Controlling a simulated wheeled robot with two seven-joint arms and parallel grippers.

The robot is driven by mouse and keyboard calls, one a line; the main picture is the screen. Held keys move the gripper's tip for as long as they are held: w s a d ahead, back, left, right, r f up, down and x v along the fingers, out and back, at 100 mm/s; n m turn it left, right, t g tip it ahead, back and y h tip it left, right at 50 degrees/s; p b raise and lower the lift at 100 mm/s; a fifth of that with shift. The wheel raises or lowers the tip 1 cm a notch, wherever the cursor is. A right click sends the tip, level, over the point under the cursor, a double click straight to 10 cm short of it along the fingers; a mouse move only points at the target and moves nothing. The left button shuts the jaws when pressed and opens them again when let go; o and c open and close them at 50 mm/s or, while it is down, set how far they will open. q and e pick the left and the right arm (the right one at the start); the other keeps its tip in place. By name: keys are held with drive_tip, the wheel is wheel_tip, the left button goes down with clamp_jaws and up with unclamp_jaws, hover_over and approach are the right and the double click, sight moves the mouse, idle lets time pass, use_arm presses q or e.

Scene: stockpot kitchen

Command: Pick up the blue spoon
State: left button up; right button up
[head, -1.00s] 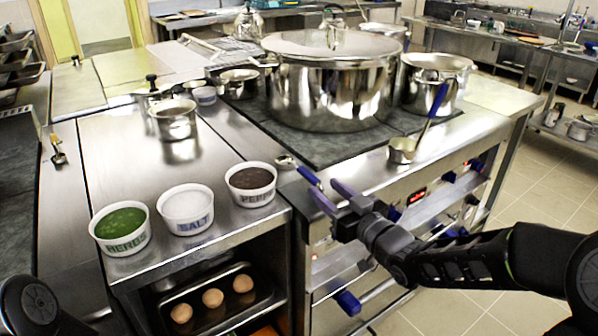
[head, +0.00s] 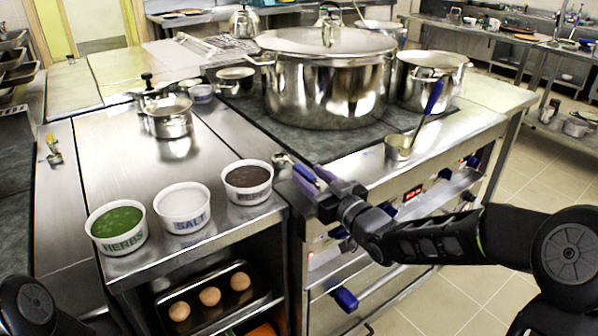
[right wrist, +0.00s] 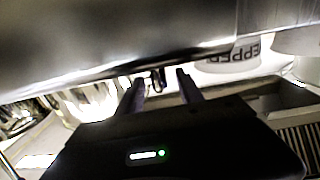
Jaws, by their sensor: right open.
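The blue spoon (head: 305,173) lies at the front right edge of the steel counter. Its metal bowl (head: 282,159) is beside the pepper bowl, and its blue handle points toward my right gripper (head: 312,187). The right gripper is open at the counter edge, its fingers at the handle and partly hiding it. In the right wrist view, the two fingers are apart with a small dark object (right wrist: 157,78) between and beyond them. It may be the handle end, but the view is blurred. Contact cannot be told. My left gripper is out of view.
Bowls of herbs (head: 118,232), salt (head: 184,211) and pepper (head: 248,185) line the counter front. A large lidded pot (head: 325,90) stands on the stove. Eggs sit on a tray (head: 243,304) below.

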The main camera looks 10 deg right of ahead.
drive_tip(key=shift+x, duration=1.5)
clamp_jaws()
idle(0.6)
